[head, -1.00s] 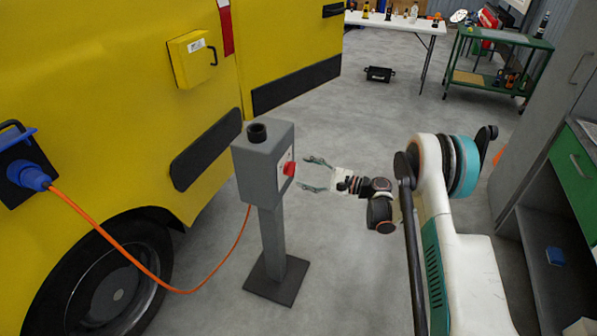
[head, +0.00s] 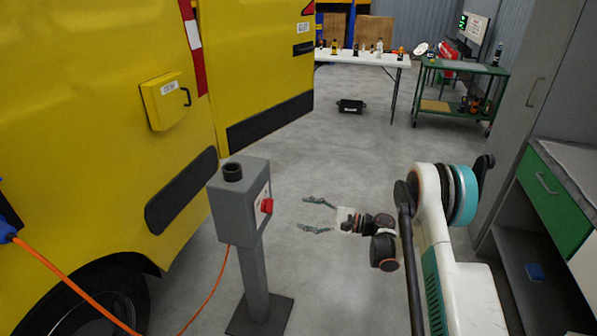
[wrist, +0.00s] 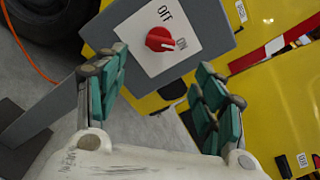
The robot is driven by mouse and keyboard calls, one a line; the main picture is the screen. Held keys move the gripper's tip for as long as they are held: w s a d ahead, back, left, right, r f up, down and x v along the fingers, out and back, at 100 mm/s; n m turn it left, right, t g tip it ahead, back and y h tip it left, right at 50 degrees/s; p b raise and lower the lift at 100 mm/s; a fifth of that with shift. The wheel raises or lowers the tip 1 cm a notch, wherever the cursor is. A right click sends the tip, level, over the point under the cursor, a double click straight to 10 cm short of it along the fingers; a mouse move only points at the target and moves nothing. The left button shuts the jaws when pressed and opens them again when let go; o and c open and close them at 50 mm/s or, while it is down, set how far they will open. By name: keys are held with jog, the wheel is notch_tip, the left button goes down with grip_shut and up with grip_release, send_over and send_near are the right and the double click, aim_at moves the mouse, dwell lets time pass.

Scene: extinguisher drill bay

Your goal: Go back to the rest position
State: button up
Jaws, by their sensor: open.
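My gripper (head: 318,215) is open and empty, its two fingers spread and pointing left toward the grey post box. The grey switch box (head: 238,208) stands on a post in front of the yellow vehicle. A red knob (head: 266,206) sits on its right face, apart from the fingertips. In the wrist view, the red knob (wrist: 160,39) is on a white plate marked OFF and ON, and its pointer is toward ON. The gripper's green finger pads (wrist: 163,95) frame the space below the plate, with nothing between them.
The yellow vehicle (head: 100,90) fills the left. An orange cable (head: 70,283) runs from its blue plug to the post. A grey cabinet and green drawer (head: 552,190) stand close on the right. A white table (head: 365,60) and green cart (head: 458,95) are farther back. Open floor lies between.

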notch_tip(320, 180, up, 11)
jog(key=s+a+n+h, duration=0.1)
jog(key=n+h, duration=0.1)
jog(key=h, duration=0.2)
jog(key=s+d+r+n+h, duration=0.1)
jog(key=s+r+n+h, duration=0.25)
jog(key=s+r, duration=0.6)
jog(key=s+d+r+n+h, duration=0.1)
jog(key=s+d+n+h, duration=0.3)
jog(key=s, duration=1)
jog(key=s+d+r+n+t+h, duration=0.1)
jog(key=s+d+n+h, duration=0.2)
jog(key=s, duration=1.2)
jog(key=d+h, duration=0.2)
jog(key=d, duration=0.2)
jog(key=shift+s+d+r+n, duration=0.25)
jog(key=shift+d+r+n, duration=0.1)
jog(key=shift+d, duration=0.05)
